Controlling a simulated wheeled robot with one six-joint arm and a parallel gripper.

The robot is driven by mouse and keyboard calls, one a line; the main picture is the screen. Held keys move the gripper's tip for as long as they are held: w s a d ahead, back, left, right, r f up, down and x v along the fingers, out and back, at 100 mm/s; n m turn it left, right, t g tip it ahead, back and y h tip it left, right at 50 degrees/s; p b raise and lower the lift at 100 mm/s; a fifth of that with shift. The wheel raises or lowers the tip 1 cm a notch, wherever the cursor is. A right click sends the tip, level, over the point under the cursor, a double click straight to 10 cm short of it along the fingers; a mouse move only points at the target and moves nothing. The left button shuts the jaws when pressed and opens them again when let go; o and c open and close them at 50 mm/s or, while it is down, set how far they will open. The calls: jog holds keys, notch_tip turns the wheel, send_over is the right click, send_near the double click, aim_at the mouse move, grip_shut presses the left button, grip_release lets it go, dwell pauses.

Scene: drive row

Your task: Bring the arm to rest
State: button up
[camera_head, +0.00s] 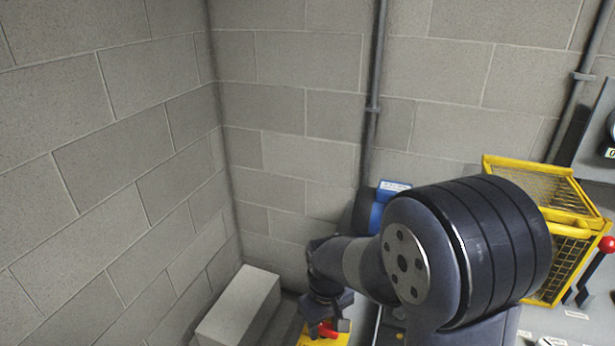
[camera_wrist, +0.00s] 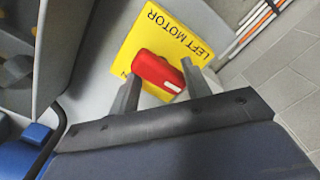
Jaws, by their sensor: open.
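My arm reaches forward and down from the lower right of the head view, with its dark joint housing large in front. My gripper (camera_head: 331,318) points down at a red handle (camera_head: 327,330) on a yellow plate (camera_head: 309,340). In the wrist view my gripper (camera_wrist: 162,68) is open, with one finger on each side of the red handle (camera_wrist: 155,70). I cannot tell whether the fingers touch it. The yellow plate (camera_wrist: 150,37) reads "LEFT MOTOR" and lies around the handle. My arm hides part of the machine behind it in the head view.
A pale block (camera_head: 240,305) stands in the wall corner left of my gripper. A blue motor part (camera_head: 385,200) is behind my arm. A yellow mesh guard (camera_head: 565,245) and a red-knobbed lever (camera_head: 606,244) are at right. Open space lies above my arm.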

jog(key=shift+m, duration=0.8)
jog(key=shift+r, duration=0.1)
